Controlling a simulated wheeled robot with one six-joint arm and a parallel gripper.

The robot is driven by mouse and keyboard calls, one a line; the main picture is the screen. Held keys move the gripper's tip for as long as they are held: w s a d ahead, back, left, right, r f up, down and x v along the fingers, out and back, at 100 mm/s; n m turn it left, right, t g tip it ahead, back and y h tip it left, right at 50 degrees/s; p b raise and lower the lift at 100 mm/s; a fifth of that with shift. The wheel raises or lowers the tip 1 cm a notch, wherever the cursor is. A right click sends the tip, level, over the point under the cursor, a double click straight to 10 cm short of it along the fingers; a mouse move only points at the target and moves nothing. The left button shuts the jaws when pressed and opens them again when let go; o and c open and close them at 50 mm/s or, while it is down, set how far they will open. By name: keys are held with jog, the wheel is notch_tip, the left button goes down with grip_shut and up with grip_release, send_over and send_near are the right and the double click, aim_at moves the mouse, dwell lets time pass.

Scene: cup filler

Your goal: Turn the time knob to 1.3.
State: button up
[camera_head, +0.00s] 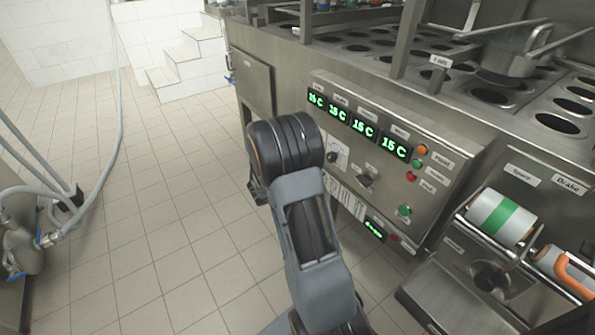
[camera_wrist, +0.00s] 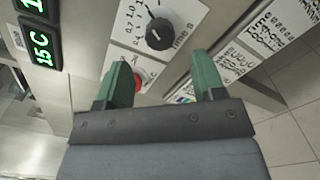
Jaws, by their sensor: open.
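The time knob (camera_wrist: 159,34) is a round black knob on a white dial plate with printed numbers, in the upper middle of the wrist view. A light mark shows near its upper edge; I cannot read the exact setting. It also shows small and dark in the head view (camera_head: 332,157), just right of my arm. My gripper (camera_wrist: 161,76) has two green fingers, open and empty. In the wrist view the knob lies beyond the fingertips, between their lines, apart from them. My fingers are hidden in the head view.
A red button (camera_wrist: 139,79) sits beside the left finger in the wrist view. Green displays (camera_head: 366,128) reading 15 C line the panel's top. A lever switch (camera_head: 366,180) and coloured buttons (camera_head: 411,176) are to the right. Tiled floor (camera_head: 150,230) is clear at left.

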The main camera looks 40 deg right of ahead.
jog(key=a, duration=0.7)
jog(key=shift+w+p, duration=0.2)
jog(key=shift+p, duration=0.25)
jog(key=shift+a, duration=0.1)
jog(key=s+a+r+m+g+y+p, duration=0.25)
jog(key=s+r+y+p, duration=0.2)
jog(key=r+p, duration=0.55)
jog(key=s+a+r+m+t+y+p, duration=0.2)
jog(key=a+r+y+p, duration=0.4)
jog(key=a+r+p, duration=0.3)
jog(key=s+a+r+m+t+y+p, duration=0.2)
jog(key=s+a+r+t+y+p, duration=0.3)
jog(key=r, duration=1)
jog(key=a+y+p, duration=0.2)
jog(key=a+p, duration=0.2)
jog(key=shift+a+r, duration=0.15)
jog(key=shift+a, duration=0.1)
jog(key=shift+s+a+r+m+y, duration=0.1)
jog(key=shift+a+r+m+y, duration=0.05)
jog(key=shift+a+m+y, duration=0.15)
jog(key=shift+c, duration=0.2)
